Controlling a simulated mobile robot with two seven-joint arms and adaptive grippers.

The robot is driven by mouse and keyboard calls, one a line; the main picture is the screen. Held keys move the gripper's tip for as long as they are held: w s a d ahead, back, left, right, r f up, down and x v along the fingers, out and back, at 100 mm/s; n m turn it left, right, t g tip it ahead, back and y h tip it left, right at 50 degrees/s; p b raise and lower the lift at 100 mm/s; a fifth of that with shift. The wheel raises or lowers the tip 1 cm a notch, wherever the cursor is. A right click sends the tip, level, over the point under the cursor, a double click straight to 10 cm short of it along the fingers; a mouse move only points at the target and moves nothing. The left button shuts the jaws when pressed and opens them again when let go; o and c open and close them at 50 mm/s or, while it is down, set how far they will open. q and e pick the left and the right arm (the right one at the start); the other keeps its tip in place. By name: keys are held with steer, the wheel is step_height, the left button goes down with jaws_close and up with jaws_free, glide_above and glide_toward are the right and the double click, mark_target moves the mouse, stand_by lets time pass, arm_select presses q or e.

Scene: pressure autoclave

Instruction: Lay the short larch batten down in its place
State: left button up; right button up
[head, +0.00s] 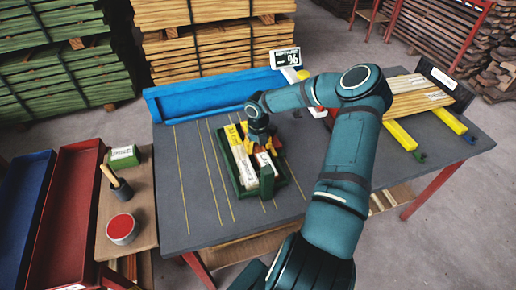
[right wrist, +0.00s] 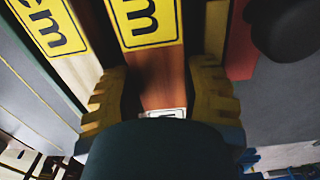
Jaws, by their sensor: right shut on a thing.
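The short larch batten (right wrist: 160,80), reddish brown with a yellow "m" label, lies between the yellow fingers of my right gripper (right wrist: 160,100). The gripper is shut on it. In the head view my right gripper (head: 262,143) points down over the right side of a green tray (head: 223,172) and covers much of the batten (head: 265,163). A second labelled batten (head: 241,168) lies in the tray on the left; it also shows in the wrist view (right wrist: 85,70). I cannot tell whether the held batten touches the tray floor. My left gripper is out of view.
A long blue tray (head: 205,97) and a percent display (head: 285,57) stand at the table's back. Yellow rails (head: 398,134) with boards are at the right. A red tin (head: 121,228) and a red bin (head: 70,220) are left. The lined tabletop (head: 190,190) left of the green tray is clear.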

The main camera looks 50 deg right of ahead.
steer(key=shift+f, duration=0.1)
steer(key=shift+s+f, duration=0.1)
steer(key=shift+f, duration=0.15)
steer(key=shift+a+f, duration=0.1)
steer(key=shift+f, duration=0.05)
steer(key=o, duration=0.9)
steer(key=shift+o, duration=0.2)
steer(key=shift+f, duration=0.1)
steer(key=shift+s, duration=0.1)
step_height(320, 180, up, 13)
steer(key=p, duration=0.2)
steer(key=shift+w, duration=0.2)
